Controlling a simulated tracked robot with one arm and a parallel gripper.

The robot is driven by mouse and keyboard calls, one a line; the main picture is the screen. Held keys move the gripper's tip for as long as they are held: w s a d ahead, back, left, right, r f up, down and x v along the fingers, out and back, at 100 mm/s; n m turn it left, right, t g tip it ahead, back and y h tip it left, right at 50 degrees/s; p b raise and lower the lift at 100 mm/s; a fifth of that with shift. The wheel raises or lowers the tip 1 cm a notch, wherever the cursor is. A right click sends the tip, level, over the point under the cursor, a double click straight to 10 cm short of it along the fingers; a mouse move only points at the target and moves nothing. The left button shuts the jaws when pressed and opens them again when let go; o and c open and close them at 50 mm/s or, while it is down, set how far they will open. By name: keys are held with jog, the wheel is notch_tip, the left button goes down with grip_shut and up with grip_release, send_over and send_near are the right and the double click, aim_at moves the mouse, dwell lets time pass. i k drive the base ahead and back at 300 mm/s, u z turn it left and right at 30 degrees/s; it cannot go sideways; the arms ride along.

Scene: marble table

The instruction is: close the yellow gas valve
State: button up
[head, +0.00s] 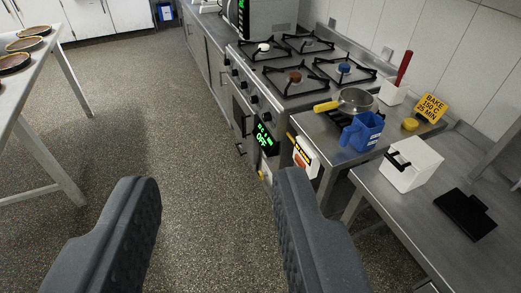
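My gripper (217,182) is open and empty, with its two dark fingers wide apart over the speckled floor. I cannot clearly make out a yellow gas valve. A small round yellow object (410,124) sits on the steel counter at the right, beside a yellow sign. A small yellow patch (265,177) shows low by the stove's right end, partly behind my right finger. It is too small to tell what either one is.
The counter holds a pan with a yellow handle (355,101), a blue jug (362,131) and the yellow sign (432,107). A white box (411,164) stands on the nearer table. A table with pies (15,62) is at left. The floor between (150,110) is clear.

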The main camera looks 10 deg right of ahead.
aim_at(260, 175)
jog(key=i, duration=1.3)
jog(key=u, duration=0.25)
jog(key=i, duration=1.4)
jog(key=u, duration=0.2)
